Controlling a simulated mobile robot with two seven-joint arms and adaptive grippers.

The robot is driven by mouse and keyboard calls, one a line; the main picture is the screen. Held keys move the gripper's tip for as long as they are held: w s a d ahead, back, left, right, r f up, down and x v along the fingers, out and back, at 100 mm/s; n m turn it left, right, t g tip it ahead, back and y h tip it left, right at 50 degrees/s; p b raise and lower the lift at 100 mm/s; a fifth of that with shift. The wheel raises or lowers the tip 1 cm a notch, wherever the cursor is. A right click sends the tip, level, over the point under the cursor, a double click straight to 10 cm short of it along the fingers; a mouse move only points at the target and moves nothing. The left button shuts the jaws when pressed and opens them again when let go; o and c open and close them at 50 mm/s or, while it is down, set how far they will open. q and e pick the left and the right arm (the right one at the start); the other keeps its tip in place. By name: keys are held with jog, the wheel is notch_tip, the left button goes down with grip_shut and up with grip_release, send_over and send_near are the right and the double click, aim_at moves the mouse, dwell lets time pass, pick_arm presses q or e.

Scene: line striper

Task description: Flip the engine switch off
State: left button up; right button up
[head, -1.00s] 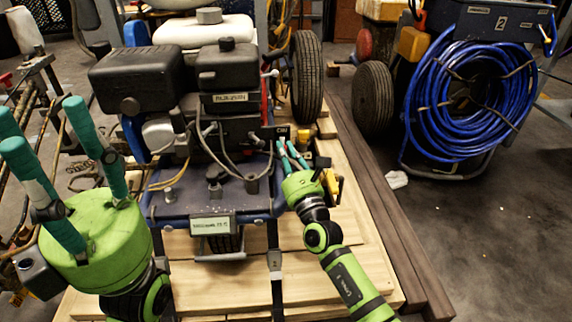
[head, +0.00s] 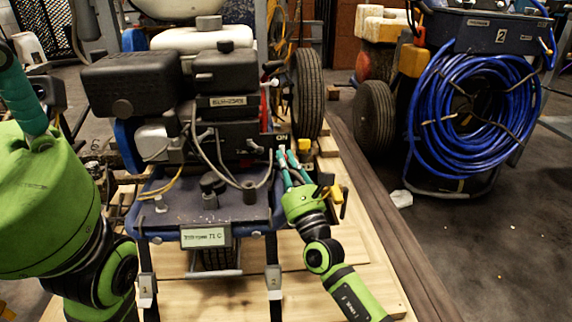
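The engine (head: 225,95) sits on the blue frame of the line striper. A small dark panel marked "ON" (head: 283,138) is at the engine's right side; the switch lever itself is too small to make out. My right gripper (head: 286,155) is just below and in front of this panel, its teal fingers pointing at it. My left gripper (head: 25,100) is at the left edge, large and close, with one teal finger showing and the rest cut off.
The striper stands on a wooden pallet (head: 365,230) with a black wheel (head: 306,80) at its right. Grey hoses loop over the engine front. A coil of blue hose (head: 470,110) hangs on another machine at the right. The floor at the lower right is mostly clear.

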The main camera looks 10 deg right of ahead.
jog(key=o, duration=0.4)
jog(key=shift+s, duration=0.1)
jog(key=v, duration=1.2)
